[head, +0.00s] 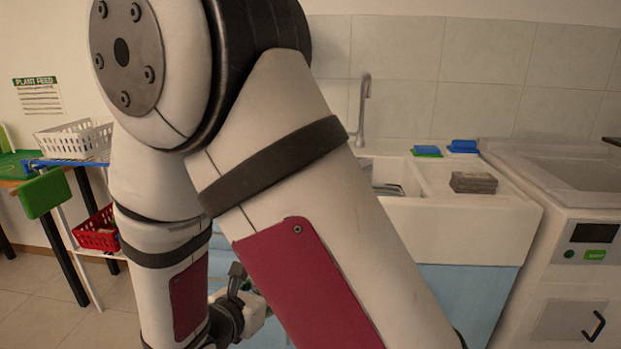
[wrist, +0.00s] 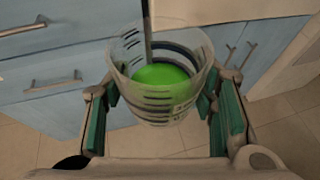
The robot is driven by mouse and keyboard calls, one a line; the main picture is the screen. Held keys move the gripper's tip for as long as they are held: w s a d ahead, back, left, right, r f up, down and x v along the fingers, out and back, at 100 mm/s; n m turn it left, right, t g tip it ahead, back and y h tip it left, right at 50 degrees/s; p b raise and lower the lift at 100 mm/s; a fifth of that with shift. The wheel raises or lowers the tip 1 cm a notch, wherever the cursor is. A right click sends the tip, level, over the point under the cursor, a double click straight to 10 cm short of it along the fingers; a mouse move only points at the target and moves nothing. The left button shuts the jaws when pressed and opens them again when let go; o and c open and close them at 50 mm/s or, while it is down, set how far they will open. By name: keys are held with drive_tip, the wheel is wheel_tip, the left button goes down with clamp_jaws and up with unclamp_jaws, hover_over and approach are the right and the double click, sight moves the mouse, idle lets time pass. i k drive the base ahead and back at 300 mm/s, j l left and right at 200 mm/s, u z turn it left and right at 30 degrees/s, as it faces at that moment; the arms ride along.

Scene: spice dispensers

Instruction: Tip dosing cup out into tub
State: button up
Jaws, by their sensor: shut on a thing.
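In the wrist view, a clear dosing cup (wrist: 159,104) with dark measuring marks sits between the fingers of my gripper (wrist: 160,108). Green stuff (wrist: 162,75) shows inside the cup. My gripper is shut on the cup, one finger on each side. In the head view, my gripper (head: 236,305) is low behind my arm, in front of the blue cabinet, and the cup cannot be made out there. I cannot identify the tub in either view.
A white sink (head: 455,215) with a tap (head: 362,105) stands above blue cabinets (head: 470,295). A white machine (head: 570,255) stands at right. A shelf at left bears a white basket (head: 75,140) and a red basket (head: 98,230). Floor (head: 30,300) is open at lower left.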

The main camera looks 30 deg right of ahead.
sight(436, 224)
drive_tip(key=i+l+u, duration=0.15)
drive_tip(key=u, duration=0.25)
drive_tip(key=i+l+u, duration=0.1)
drive_tip(key=l+u, duration=0.25)
